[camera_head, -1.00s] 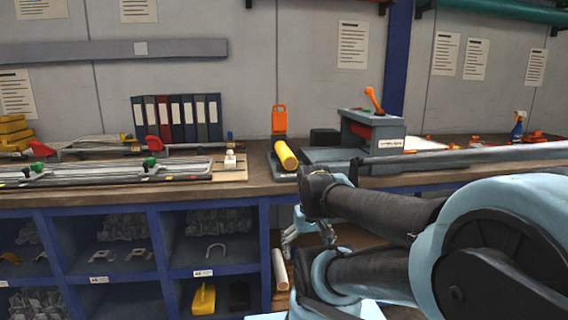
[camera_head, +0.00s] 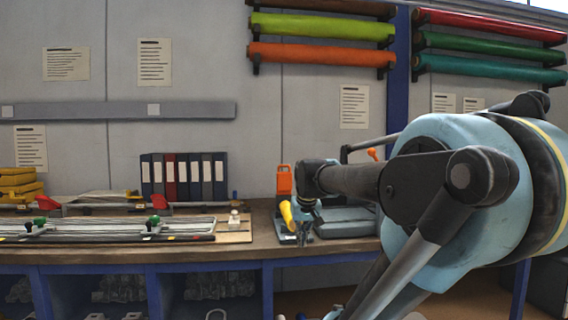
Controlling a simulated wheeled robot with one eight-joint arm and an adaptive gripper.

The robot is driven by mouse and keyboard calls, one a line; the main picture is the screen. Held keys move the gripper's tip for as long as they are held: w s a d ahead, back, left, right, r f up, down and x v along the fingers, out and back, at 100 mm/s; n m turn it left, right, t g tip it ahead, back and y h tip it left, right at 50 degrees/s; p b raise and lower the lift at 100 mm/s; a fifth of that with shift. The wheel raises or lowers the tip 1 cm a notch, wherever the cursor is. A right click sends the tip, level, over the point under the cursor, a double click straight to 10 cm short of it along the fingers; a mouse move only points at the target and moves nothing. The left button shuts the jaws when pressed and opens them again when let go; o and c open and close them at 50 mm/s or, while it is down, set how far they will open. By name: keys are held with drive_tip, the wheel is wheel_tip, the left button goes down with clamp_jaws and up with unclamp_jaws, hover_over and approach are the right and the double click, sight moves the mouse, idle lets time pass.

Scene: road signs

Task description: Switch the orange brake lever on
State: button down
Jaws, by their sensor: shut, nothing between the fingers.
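An orange upright lever-like part (camera_head: 284,180) stands on the bench at the back, just left of my arm's dark wrist. A yellow cylinder (camera_head: 287,213) leans in front of its lower part. A second orange part (camera_head: 372,153) shows only as a small tip above my arm. I cannot tell for certain which is the brake lever. My gripper (camera_head: 303,236) points down beside the yellow cylinder, small and partly hidden by my wrist. It is shut and holds nothing. I cannot tell whether it touches the cylinder.
The wooden bench (camera_head: 140,255) runs along the wall. A long rail fixture (camera_head: 105,229) with green and red knobs lies on the left. Binders (camera_head: 183,176) stand behind it. Fabric rolls (camera_head: 320,55) hang above. My arm covers the bench's right side.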

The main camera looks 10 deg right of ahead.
drive_tip(key=w+r+t, duration=0.3)
drive_tip(key=w+r, duration=1.2)
drive_tip(key=w, duration=0.5)
drive_tip(key=w+r+t, duration=0.2)
drive_tip(key=w+r, duration=1.3)
drive_tip(key=w, duration=0.4)
drive_tip(key=shift+w+d+r+t, duration=0.25)
drive_tip(key=shift+w+d+t, duration=0.05)
drive_tip(key=shift+w+t, duration=0.1)
drive_tip(key=shift+w, duration=0.1)
drive_tip(key=x, duration=0.3)
drive_tip(key=f+x, duration=0.1)
drive_tip(key=x, duration=0.2)
drive_tip(key=s+x, duration=0.1)
drive_tip(key=x, duration=0.2)
drive_tip(key=shift+s+f, duration=0.1)
drive_tip(key=shift+f, duration=0.2)
drive_tip(key=shift+s+f, duration=0.6)
drive_tip(key=shift+s, duration=0.2)
